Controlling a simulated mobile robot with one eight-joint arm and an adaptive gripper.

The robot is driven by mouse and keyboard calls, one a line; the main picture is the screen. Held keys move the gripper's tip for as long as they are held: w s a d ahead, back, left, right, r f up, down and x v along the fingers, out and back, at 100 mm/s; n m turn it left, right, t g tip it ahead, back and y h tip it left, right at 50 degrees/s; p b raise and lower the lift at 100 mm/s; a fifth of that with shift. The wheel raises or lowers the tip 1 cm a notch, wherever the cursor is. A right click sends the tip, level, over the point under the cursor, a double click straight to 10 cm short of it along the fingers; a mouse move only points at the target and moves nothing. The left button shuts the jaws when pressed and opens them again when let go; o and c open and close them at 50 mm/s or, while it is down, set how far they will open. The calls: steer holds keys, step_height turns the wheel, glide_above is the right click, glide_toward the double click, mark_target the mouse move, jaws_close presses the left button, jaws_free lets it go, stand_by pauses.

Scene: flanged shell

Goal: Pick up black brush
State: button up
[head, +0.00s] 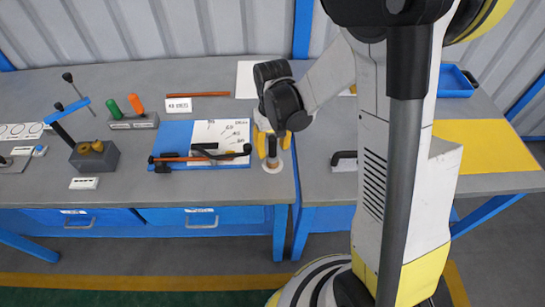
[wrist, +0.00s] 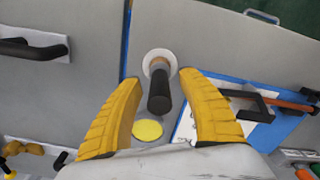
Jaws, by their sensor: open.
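The black brush (head: 272,159) appears to be the upright piece with a black handle, a brownish collar and a pale round base near the table's front edge. In the wrist view its black handle (wrist: 159,95) points towards the camera, above the white round base. My gripper (head: 273,144) is open above it with yellow fingers pointing down. In the wrist view the fingers of my gripper (wrist: 160,80) lie to either side of the handle, with visible gaps. Nothing is held.
A blue board (head: 175,139) with a white dial sheet and a black-ended orange bar (head: 200,158) lies just left. A black handle (head: 345,156) sits to the right across the table seam. A yellow disc (wrist: 147,130) lies near the brush. Orange and green grips (head: 135,104) stand farther left.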

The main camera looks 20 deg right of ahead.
steer(key=shift+f, duration=0.5)
steer(key=shift+r, duration=0.1)
jaws_close()
